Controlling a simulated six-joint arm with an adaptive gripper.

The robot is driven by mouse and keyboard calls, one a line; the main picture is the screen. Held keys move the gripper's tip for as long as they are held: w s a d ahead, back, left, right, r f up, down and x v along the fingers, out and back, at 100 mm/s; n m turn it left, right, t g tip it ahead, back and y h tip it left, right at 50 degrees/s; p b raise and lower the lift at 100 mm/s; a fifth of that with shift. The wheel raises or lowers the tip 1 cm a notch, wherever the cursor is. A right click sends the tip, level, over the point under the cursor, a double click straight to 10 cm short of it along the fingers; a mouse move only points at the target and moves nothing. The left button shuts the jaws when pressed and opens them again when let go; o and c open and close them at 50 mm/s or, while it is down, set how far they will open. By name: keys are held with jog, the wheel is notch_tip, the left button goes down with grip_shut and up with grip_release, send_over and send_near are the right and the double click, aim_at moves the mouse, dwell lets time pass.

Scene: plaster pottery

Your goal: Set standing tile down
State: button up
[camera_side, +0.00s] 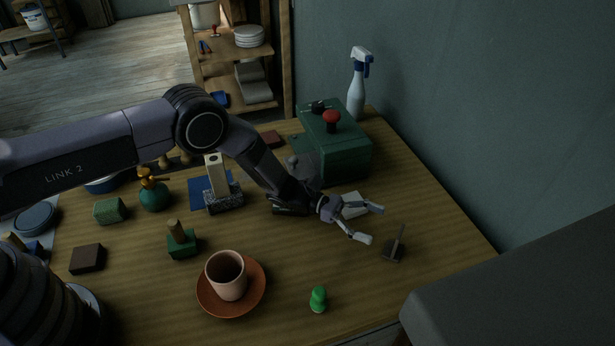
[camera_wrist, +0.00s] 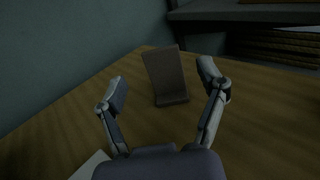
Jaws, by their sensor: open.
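The tile (camera_side: 401,236) is a thin dark brown slab standing upright on a small base (camera_side: 392,252) near the table's right edge. In the wrist view the tile (camera_wrist: 165,73) stands upright and a little tilted, ahead of my gripper and between the lines of its two fingers. My gripper (camera_side: 374,224) is open and empty, low over the table and to the left of the tile. In the wrist view the fingers (camera_wrist: 160,82) are spread wide, and neither appears to touch the tile. The base (camera_wrist: 172,99) shows at the tile's foot.
A white flat piece (camera_side: 354,205) lies just behind my gripper. A green box with a red knob (camera_side: 340,150) and a spray bottle (camera_side: 357,88) stand at the back. Table around the tile is clear.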

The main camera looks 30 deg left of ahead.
jog(key=a, duration=0.6)
jog(key=shift+a+r, duration=0.15)
jog(key=shift+a, duration=0.15)
jog(key=s+a+r+m+g+y, duration=0.1)
jog(key=s+a+r+m+y, duration=0.15)
jog(key=r, duration=0.65)
jog(key=s+a+r+m+g+y, duration=0.15)
jog(key=a+r+m, duration=0.25)
jog(key=r, duration=0.5)
jog(key=s+a+r+m+g+y, duration=0.1)
jog(key=s+a+r+m+y, duration=0.2)
jog(key=r, duration=0.6)
jog(key=s+a+r+m+t+y, duration=0.4)
jog(key=s+a+y, duration=0.1)
jog(key=s+a, duration=0.6)
jog(key=s+a+r+m+t+y, duration=0.4)
jog(key=s+a+r+t+y, duration=0.1)
jog(key=s+a, duration=0.7)
jog(key=shift+s+a+r+y, duration=0.15)
jog(key=shift+s+a+y, duration=0.05)
jog(key=shift+a+y, duration=0.35)
